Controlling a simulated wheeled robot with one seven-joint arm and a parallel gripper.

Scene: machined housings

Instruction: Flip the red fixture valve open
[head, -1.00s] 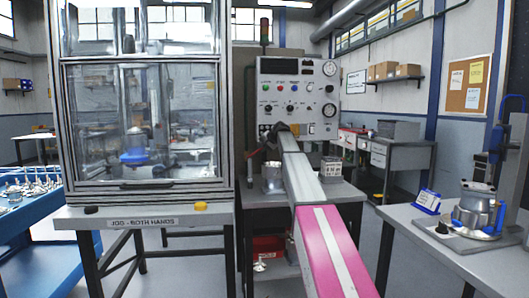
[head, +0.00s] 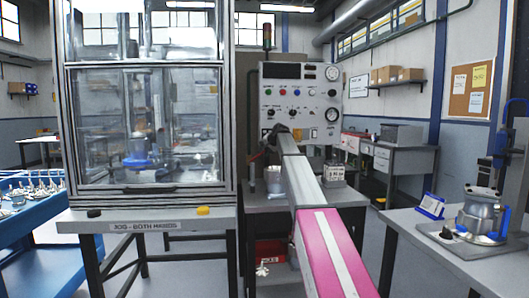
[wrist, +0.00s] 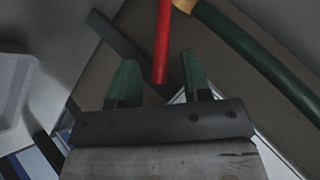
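A red bar (wrist: 163,42), which looks like the valve's lever, comes down from the top of the wrist view. Its lower end lies between the two green fingers of my gripper (wrist: 160,75). The fingers are apart, with a gap on each side of the bar. I cannot tell whether the bar's end is at fingertip depth. In the head view my arm reaches to the lower front of the control panel (head: 296,95).
A dark green hose (wrist: 265,58) with a brass-coloured end (wrist: 184,5) runs close on the right in the wrist view. A glazed press cabinet (head: 150,188) stands left of my arm. A metal housing (head: 481,212) stands on the right-hand table (head: 420,222).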

